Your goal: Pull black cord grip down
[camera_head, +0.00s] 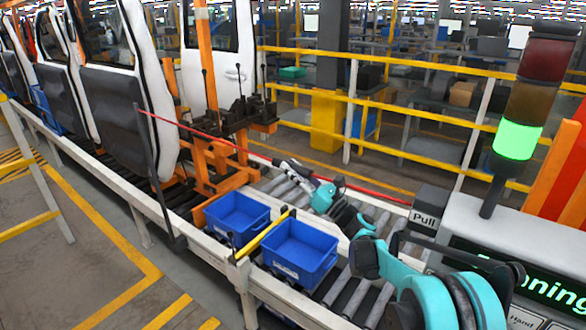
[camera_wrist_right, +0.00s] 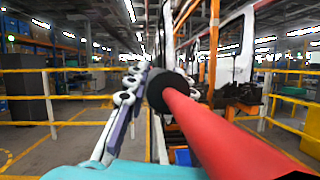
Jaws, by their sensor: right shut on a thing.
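A red cord (camera_head: 370,187) runs slanting across the head view from a dark post (camera_head: 151,160) on the left to a box marked "Pull" (camera_head: 428,207) on the right. My right gripper (camera_head: 286,164) is at the cord near its middle, shut on the black cord grip. In the right wrist view the black cord grip (camera_wrist_right: 165,91) is a dark collar around the red cord (camera_wrist_right: 220,130), with my right gripper's fingers (camera_wrist_right: 128,97) beside it on the left. My fingers partly hide the grip in the head view. My left gripper is not in view.
Two blue bins (camera_head: 300,252) stand on the roller conveyor below the cord. White car doors (camera_head: 118,90) hang at left; an orange fixture (camera_head: 205,165) stands behind the bins. A lit green stack light (camera_head: 516,140) rises at right. Yellow railings (camera_head: 400,103) run behind.

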